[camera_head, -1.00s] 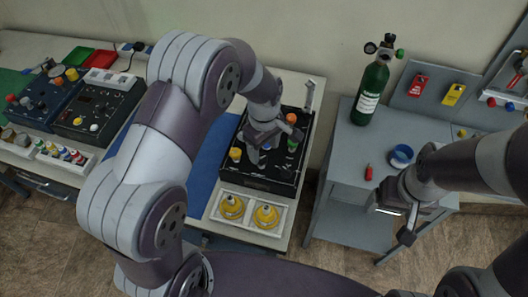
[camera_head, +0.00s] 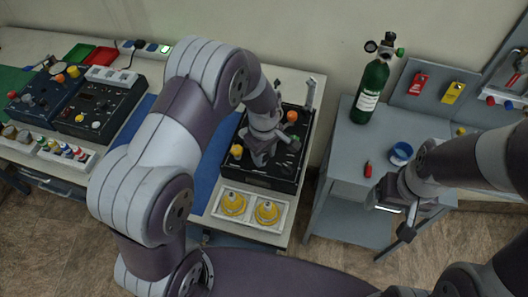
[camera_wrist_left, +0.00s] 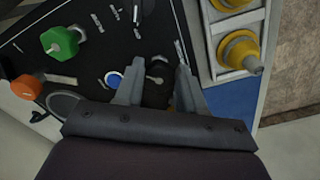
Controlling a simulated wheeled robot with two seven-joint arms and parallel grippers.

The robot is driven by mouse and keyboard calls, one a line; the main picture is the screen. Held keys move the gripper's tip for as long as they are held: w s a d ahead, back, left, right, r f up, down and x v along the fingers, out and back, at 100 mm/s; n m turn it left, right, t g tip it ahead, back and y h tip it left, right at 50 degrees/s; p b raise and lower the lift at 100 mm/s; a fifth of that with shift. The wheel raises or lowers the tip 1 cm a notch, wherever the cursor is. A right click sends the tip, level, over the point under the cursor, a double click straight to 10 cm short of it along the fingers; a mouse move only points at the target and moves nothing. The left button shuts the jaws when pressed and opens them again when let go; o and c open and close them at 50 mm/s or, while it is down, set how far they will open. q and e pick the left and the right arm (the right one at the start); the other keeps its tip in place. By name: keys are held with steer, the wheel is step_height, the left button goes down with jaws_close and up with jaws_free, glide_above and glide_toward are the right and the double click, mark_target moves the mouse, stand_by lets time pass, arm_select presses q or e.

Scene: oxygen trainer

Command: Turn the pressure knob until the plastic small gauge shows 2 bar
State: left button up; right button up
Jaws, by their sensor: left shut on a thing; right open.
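The black trainer panel (camera_head: 262,182) lies on the white table in the head view. My left gripper (camera_head: 268,160) is down over its middle. In the left wrist view my left gripper (camera_wrist_left: 157,72) is shut on a small dark knob, mostly hidden between the fingers; I cannot tell its markings. A green knob (camera_wrist_left: 62,42) and an orange knob (camera_wrist_left: 27,87) stand on the panel to the left, and a blue button (camera_wrist_left: 115,79) is beside the left finger. I cannot make out any gauge reading. My right gripper (camera_head: 397,212) is open and empty, in front of the grey cabinet.
Two yellow-topped parts sit in a white tray (camera_head: 248,225) in front of the panel. A blue mat (camera_head: 207,180) lies to the left. Two dark control boxes stand further left. A green gas cylinder (camera_head: 372,90), a blue cup (camera_head: 401,153) and a red item (camera_head: 368,169) are on the cabinet.

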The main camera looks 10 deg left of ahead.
arm_select(q)
steer(key=m, duration=0.4)
steer(key=shift+r, duration=0.1)
steer(key=m+p, duration=0.1)
steer(key=m, duration=0.3)
steer(key=shift+a+m, duration=0.15)
steer(key=shift+m, duration=0.15)
steer(key=m, duration=0.4)
steer(key=shift+a, duration=0.1)
steer(key=shift+w+m, duration=0.1)
steer(key=shift+m, duration=1.7)
steer(key=shift+r, duration=0.1)
steer(key=o, duration=0.9)
steer(key=shift+o, duration=0.8)
